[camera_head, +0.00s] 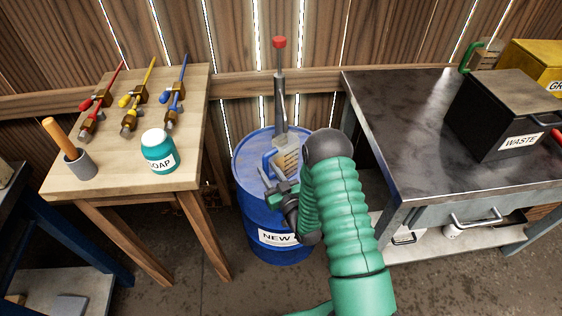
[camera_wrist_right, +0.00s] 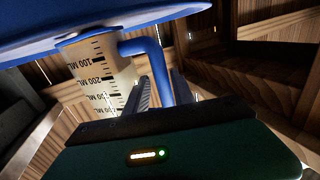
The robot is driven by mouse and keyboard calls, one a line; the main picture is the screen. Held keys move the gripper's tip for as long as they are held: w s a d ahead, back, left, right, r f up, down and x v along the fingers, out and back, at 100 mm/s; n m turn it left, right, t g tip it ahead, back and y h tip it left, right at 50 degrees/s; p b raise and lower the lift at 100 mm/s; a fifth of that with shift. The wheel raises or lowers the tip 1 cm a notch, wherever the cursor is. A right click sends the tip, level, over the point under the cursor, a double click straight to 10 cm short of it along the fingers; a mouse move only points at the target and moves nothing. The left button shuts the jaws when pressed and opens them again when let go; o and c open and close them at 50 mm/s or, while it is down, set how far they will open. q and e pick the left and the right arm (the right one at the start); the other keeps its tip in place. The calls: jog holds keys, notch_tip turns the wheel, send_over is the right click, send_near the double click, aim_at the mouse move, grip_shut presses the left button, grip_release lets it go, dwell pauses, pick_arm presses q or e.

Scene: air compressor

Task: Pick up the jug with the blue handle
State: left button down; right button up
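The jug (camera_head: 288,160) with the blue handle (camera_head: 268,163) stands on top of the blue drum, in front of the pump. The wrist view shows the jug's clear wall with ML marks (camera_wrist_right: 100,75) and its blue handle (camera_wrist_right: 152,58) close up. My right gripper (camera_head: 272,190) is at the near side of the jug, by the handle. In the wrist view its two fingers (camera_wrist_right: 160,95) are apart, with the lower part of the handle appearing between them. Whether they touch it is hard to tell. My left gripper is out of view.
The blue drum (camera_head: 262,222) labelled NEW carries a pump with a red knob (camera_head: 279,42). A wooden table (camera_head: 110,175) at left holds tools, soap (camera_head: 158,150) and a cup (camera_head: 80,164). A metal workbench (camera_head: 400,120) at right holds a black WASTE box (camera_head: 500,115).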

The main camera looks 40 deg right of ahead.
jog(key=w, duration=0.2)
jog(key=w+b, duration=0.1)
jog(key=w, duration=0.2)
jog(key=shift+d, duration=0.2)
jog(key=shift+s, duration=0.15)
grip_shut()
dwell(0.9)
